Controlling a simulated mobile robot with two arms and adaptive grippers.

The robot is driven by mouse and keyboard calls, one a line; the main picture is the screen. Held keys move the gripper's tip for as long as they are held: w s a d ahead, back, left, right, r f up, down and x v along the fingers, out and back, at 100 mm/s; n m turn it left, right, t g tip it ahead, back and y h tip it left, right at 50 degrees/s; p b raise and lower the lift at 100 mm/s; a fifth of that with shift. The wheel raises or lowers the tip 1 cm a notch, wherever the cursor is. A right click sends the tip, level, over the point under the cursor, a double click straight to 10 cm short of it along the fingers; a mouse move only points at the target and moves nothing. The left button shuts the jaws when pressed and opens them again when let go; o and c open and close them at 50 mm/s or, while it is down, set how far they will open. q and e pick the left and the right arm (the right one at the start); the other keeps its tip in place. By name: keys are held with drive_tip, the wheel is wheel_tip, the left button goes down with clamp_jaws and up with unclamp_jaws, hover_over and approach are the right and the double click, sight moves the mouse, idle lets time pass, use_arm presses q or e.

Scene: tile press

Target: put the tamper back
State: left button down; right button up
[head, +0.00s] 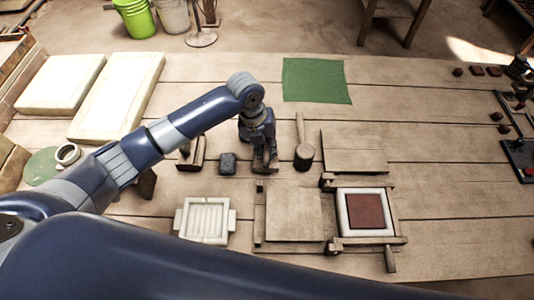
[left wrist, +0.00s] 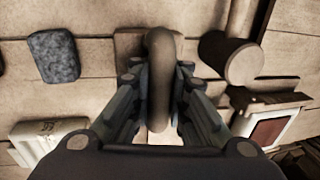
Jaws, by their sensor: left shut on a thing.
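The tamper is a wooden block with a dark, rounded handle. Its handle (left wrist: 160,75) shows in the left wrist view between my fingers, with part of the block behind it. In the head view the tamper's block (head: 265,167) shows below my left gripper (head: 262,150), low over or on the table; I cannot tell if it touches. My left gripper, also in the left wrist view (left wrist: 160,110), is shut on the handle. My right gripper is not in view.
A grey-blue block (head: 228,163) and a mallet (head: 304,157) stand close on either side. A wooden piece (head: 191,155) is further left. In front are a white mould (head: 207,220), a wooden board (head: 294,228) and a reddish-brown tile (head: 368,211) in a frame. A green cloth (head: 316,80) lies behind.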

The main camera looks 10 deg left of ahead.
use_arm(q)
drive_tip(key=shift+a+x, duration=0.15)
drive_tip(key=shift+x, duration=0.6)
drive_tip(key=shift+a+x, duration=0.15)
drive_tip(key=shift+x, duration=0.55)
drive_tip(key=shift+f, duration=0.2)
drive_tip(key=c, duration=1.6)
unclamp_jaws()
drive_tip(key=shift+s, duration=0.15)
drive_tip(key=shift+o, duration=0.2)
drive_tip(key=shift+f, duration=0.1)
drive_tip(key=v, duration=1.2)
drive_tip(key=shift+r+b, duration=0.25)
drive_tip(key=shift+b, duration=0.05)
